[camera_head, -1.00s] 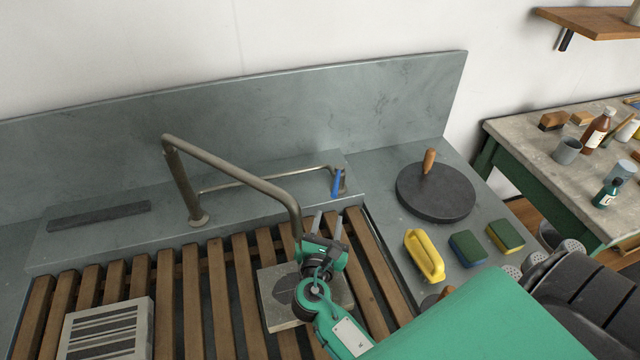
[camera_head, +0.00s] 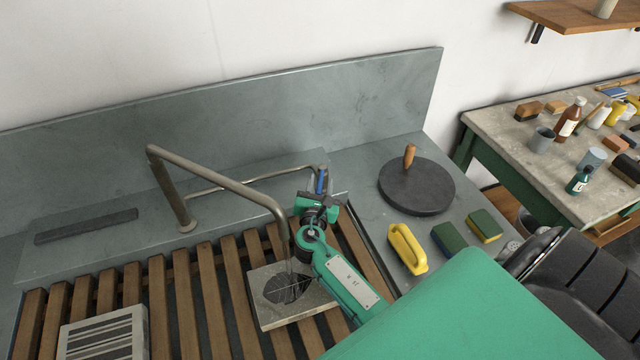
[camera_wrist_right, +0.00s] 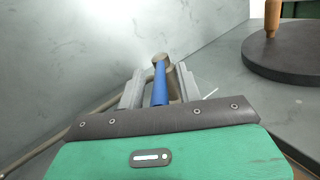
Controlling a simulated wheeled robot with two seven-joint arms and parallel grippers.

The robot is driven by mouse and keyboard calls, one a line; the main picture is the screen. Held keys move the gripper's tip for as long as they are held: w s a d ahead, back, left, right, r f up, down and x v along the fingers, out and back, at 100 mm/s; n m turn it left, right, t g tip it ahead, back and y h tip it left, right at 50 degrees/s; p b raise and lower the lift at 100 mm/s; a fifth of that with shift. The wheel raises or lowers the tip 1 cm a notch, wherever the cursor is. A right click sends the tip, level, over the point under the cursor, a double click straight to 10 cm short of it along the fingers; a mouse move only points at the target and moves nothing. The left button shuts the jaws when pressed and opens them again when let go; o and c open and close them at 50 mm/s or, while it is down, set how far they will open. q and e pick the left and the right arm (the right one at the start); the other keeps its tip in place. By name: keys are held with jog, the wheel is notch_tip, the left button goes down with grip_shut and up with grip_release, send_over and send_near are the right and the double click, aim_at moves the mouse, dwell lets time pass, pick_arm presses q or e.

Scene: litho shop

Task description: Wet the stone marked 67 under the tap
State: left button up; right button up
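A pale stone with a dark leaf drawing (camera_head: 265,311) lies on the slatted rack under the spout end of the tap (camera_head: 220,181). Another stone with dark stripes (camera_head: 92,347) lies at the lower left. I cannot read the number 67 on either. The tap's blue lever (camera_head: 321,180) also shows in the right wrist view (camera_wrist_right: 160,86). My right gripper (camera_head: 320,186) is at this lever; in the right wrist view its fingers (camera_wrist_right: 159,77) stand on both sides of the lever with gaps, so it looks open. I cannot tell whether water runs. My left gripper is out of view.
On the right ledge are a dark disc with a wooden handle (camera_head: 416,190), a yellow-handled tool (camera_head: 407,250) and two sponges (camera_head: 484,226). A bench (camera_head: 505,137) with bottles and cups stands farther right. The grey splashback (camera_head: 240,110) rises behind the tap.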

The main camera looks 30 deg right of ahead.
grip_shut()
